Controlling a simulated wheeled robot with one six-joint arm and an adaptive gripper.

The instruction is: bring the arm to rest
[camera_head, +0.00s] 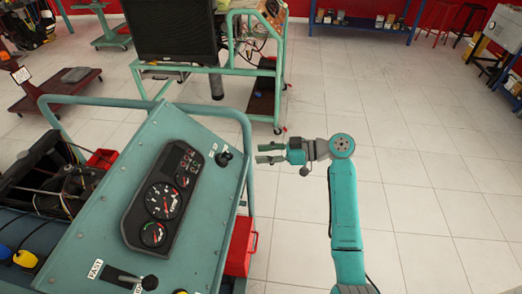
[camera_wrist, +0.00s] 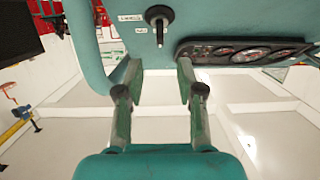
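My gripper (camera_head: 262,154) is held in the air just right of the engine trainer's sloped panel, with its fingers pointing left toward the panel's edge. The fingers are spread apart and nothing is between them. My gripper also shows in the wrist view (camera_wrist: 160,80), with its two fingers apart below a black knob or lever (camera_wrist: 159,18). My arm (camera_head: 344,210) reaches up from the bottom of the head view and bends at the wrist.
The teal control panel (camera_head: 200,140) carries a gauge cluster (camera_head: 163,197), a small black lever (camera_head: 223,158) and a throttle lever (camera_head: 130,280). A teal tube frame (camera_head: 190,106) edges it. A red box (camera_head: 240,245) stands below. Another trainer stands behind. The tiled floor at right is clear.

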